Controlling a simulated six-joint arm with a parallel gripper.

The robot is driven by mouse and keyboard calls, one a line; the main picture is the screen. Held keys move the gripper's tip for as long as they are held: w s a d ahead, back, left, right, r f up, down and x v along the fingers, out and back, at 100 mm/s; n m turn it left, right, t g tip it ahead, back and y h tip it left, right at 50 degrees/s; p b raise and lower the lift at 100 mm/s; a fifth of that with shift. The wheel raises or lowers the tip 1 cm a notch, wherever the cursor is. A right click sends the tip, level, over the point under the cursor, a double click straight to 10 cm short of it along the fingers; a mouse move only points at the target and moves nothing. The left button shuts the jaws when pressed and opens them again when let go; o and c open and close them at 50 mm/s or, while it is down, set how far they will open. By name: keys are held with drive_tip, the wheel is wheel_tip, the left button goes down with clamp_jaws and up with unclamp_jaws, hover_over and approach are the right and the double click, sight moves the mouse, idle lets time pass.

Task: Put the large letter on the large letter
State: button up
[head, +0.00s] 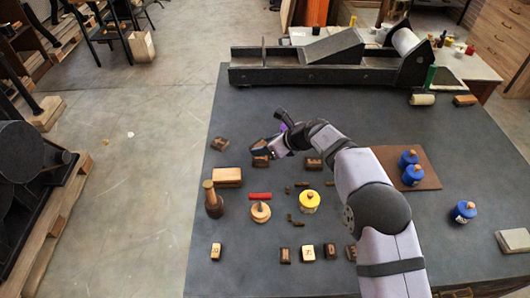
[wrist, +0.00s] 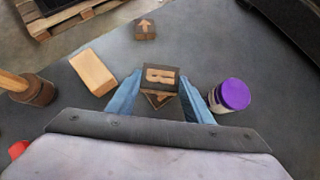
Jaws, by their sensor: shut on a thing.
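My gripper (wrist: 160,98) is shut on a dark block with a raised tan letter (wrist: 160,77), which looks like an R, in the wrist view. Its blue fingers stand on both sides of the block. Another block (wrist: 157,101) shows only partly beneath the held one; whether they touch I cannot tell. In the head view my gripper (head: 264,148) is at the left end of my arm, above a dark block (head: 261,161). Another dark letter block (head: 314,163) lies to its right. A dark block with an arrow-like mark (wrist: 145,29) lies farther off; it also shows in the head view (head: 220,144).
A plain wooden block (head: 227,177), a wooden-handled tool (head: 213,202) and a yellow jar (head: 309,202) stand nearby. A purple-lidded jar (wrist: 232,95) is close to the right finger. Several small blocks (head: 308,252) line the front. A press (head: 330,65) fills the back.

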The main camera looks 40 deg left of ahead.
drive_tip(key=shift+f+p, duration=0.55)
drive_tip(key=shift+f, duration=1.25)
drive_tip(key=shift+f, duration=0.15)
drive_tip(key=shift+f, duration=0.15)
drive_tip(key=o, duration=1.1)
drive_tip(key=shift+r, duration=0.35)
drive_tip(key=b+v, duration=0.3)
drive_tip(key=v, duration=0.9)
drive_tip(key=shift+f+b, duration=0.1)
drive_tip(key=shift+b, duration=0.3)
